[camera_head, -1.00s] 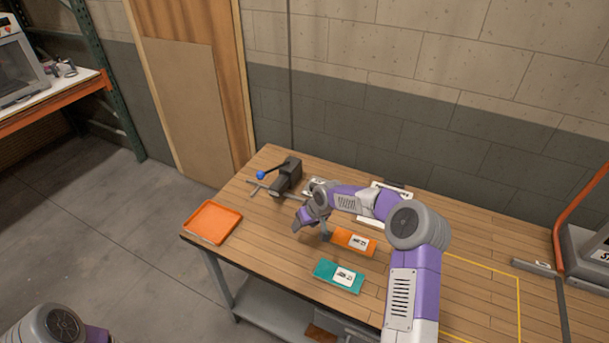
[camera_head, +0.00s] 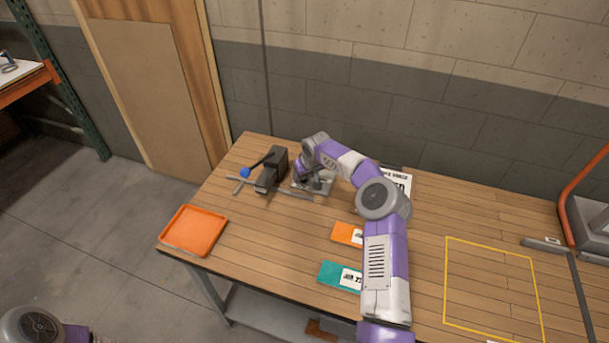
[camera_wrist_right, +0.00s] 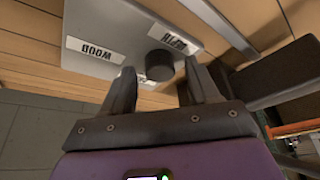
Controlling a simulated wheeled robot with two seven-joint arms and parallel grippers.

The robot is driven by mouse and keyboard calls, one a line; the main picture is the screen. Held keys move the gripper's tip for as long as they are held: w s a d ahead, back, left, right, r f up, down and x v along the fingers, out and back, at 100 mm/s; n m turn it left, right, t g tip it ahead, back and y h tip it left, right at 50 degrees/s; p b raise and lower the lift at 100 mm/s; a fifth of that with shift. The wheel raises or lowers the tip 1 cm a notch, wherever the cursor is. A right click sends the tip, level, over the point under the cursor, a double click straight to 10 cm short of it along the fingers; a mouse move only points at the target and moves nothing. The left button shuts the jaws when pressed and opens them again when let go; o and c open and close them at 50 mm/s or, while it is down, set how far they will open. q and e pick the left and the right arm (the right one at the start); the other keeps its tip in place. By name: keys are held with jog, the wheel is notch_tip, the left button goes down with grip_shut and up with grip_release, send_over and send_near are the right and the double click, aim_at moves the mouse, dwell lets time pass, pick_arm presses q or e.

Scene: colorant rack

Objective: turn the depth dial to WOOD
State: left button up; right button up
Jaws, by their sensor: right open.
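The depth dial is a round black knob (camera_wrist_right: 159,65) on a grey plate (camera_wrist_right: 122,30), seen in the right wrist view. A white WOOD label (camera_wrist_right: 94,48), upside down here, is on the plate left of the knob. Another label (camera_wrist_right: 175,39) lies beyond the knob, and a third is partly behind a finger. My right gripper (camera_wrist_right: 163,84) is open, with the knob between and just beyond its fingertips. I cannot tell whether they touch. In the head view my right gripper (camera_head: 321,181) is over the plate (camera_head: 306,188) and hides the knob. My left gripper is out of view.
A black clamp-like device (camera_head: 272,170) with a blue-knobbed lever stands left of the plate. An orange tray (camera_head: 194,231) is at the table's left edge. Orange (camera_head: 346,233) and teal (camera_head: 333,274) cards lie under my right arm. A yellow outlined area (camera_head: 490,290) is clear.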

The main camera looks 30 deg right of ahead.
jog(key=shift+w+f, duration=0.15)
jog(key=c, duration=1)
